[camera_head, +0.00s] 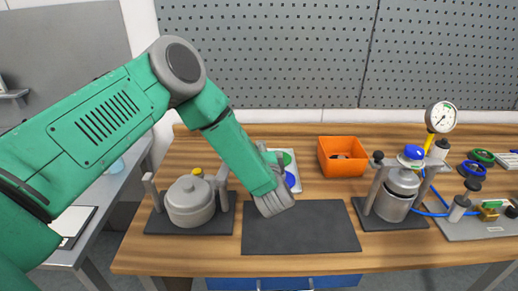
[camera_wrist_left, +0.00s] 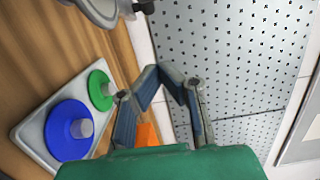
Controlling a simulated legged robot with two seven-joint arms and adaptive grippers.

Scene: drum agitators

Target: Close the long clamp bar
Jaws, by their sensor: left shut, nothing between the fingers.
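On the left of the table in the head view, a grey lidded pot (camera_head: 190,203) stands on a dark base between two grey posts, with a yellow knob behind it. On the right, a metal canister (camera_head: 395,192) with a blue cap sits tilted between dark-knobbed posts. I cannot tell which part is the long clamp bar or how it stands. My right gripper is out of view.
A dark mat (camera_head: 310,235) lies bare at the front middle. Behind my left gripper is a pale plate (camera_wrist_left: 35,135) with a green disc (camera_wrist_left: 101,90) and a blue disc (camera_wrist_left: 68,132). An orange bin (camera_head: 341,157) stands farther back. A gauge (camera_head: 441,117) and valves stand at the right.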

